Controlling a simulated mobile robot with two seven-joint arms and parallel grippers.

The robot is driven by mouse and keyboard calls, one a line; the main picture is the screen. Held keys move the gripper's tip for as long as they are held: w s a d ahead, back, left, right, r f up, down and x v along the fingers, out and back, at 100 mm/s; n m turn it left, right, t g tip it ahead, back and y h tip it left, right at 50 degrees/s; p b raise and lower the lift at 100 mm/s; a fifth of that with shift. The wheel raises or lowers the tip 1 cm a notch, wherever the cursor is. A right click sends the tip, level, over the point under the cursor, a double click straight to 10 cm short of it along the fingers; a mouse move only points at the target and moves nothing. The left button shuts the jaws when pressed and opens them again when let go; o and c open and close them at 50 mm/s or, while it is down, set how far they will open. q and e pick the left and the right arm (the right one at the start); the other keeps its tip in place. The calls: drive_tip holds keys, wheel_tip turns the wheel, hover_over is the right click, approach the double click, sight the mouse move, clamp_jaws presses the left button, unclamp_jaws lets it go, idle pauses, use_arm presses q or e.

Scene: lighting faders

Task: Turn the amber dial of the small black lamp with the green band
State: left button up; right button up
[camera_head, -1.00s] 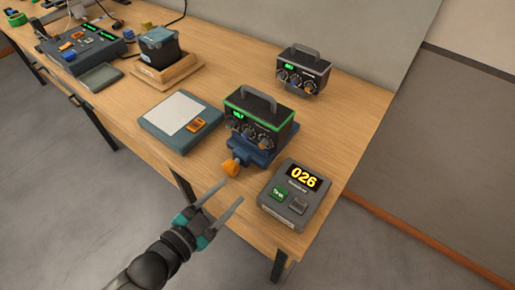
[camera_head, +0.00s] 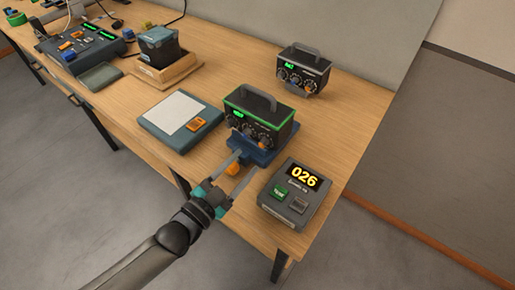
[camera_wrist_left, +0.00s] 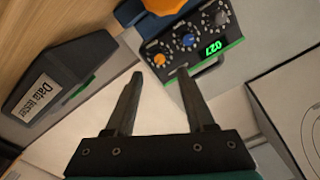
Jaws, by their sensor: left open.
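The small black lamp with the green band (camera_head: 258,112) stands upright on a blue stand near the table's front. It has a handle on top, a green display and a row of dials on its front. In the left wrist view its panel appears upside down, with the amber dial (camera_wrist_left: 160,60) at the left end beside a blue dial (camera_wrist_left: 188,40) and a grey one. My left gripper (camera_head: 249,160) is open and empty in front of the lamp. In the left wrist view the fingertips (camera_wrist_left: 160,75) lie either side of the amber dial's line, apparently short of it. My right gripper is not in view.
The stand's orange knob (camera_head: 232,169) is close beside my left fingers. A grey box reading 026 (camera_head: 298,194) stands right of them. A similar lamp without a green band (camera_head: 303,72) is farther back. A flat pad (camera_head: 180,118) lies to the left.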

sight(261, 145)
use_arm(q)
drive_tip(key=x, duration=0.6)
drive_tip(key=shift+w+d, duration=0.15)
drive_tip(key=shift+c, duration=0.3)
clamp_jaws()
